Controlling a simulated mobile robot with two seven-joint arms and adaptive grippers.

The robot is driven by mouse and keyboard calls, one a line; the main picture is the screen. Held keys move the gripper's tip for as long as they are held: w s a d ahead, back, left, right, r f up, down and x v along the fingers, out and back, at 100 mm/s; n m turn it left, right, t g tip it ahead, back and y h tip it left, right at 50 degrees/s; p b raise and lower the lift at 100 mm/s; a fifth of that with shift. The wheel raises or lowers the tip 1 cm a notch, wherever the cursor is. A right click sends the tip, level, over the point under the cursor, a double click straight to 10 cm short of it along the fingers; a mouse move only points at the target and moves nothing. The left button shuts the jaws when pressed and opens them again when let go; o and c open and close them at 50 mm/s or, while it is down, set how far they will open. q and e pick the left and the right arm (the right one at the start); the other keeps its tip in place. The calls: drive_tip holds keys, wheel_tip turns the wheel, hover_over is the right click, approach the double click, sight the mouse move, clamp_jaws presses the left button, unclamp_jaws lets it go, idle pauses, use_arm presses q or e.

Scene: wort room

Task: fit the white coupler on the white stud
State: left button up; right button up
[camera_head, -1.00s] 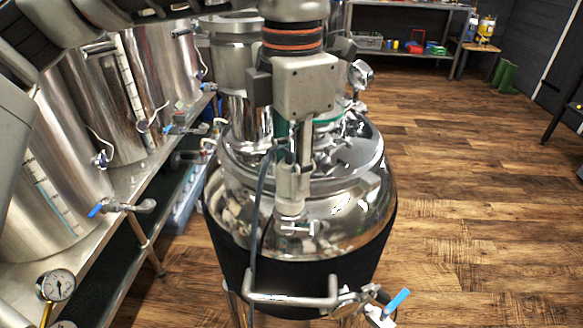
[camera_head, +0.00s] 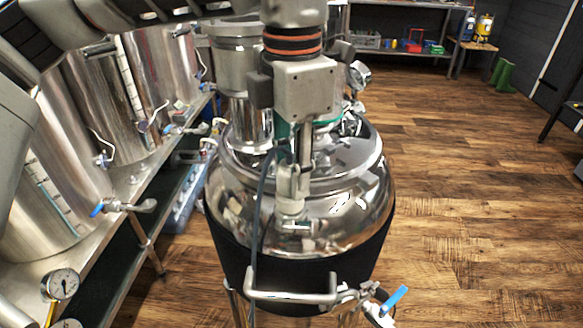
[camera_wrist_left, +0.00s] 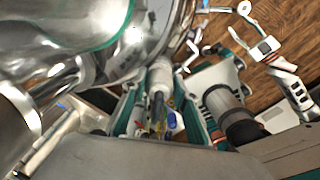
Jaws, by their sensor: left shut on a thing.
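My left gripper (camera_head: 292,186) reaches down over the front of the shiny domed vessel (camera_head: 345,205). It is shut on the white coupler (camera_head: 290,207), whose pale end shows just below the fingertips. A dark hose (camera_head: 257,225) loops from beside the fingers down the vessel's front. In the left wrist view a white cylindrical piece (camera_wrist_left: 160,76) shows between the fingers, close to the vessel's rim. I cannot pick out the white stud apart from the coupler, nor tell whether the two touch.
A bar handle (camera_head: 292,298) and a blue-handled valve (camera_head: 392,302) stick out at the vessel's lower front. Steel kettles with taps (camera_head: 118,205) and a pressure gauge (camera_head: 62,285) stand on the left bench. The wooden floor (camera_head: 480,200) on the right is open.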

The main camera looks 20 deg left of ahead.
use_arm(q)
drive_tip(key=shift+f, duration=0.6)
drive_tip(key=o, duration=0.8)
drive_tip(key=shift+o, duration=0.2)
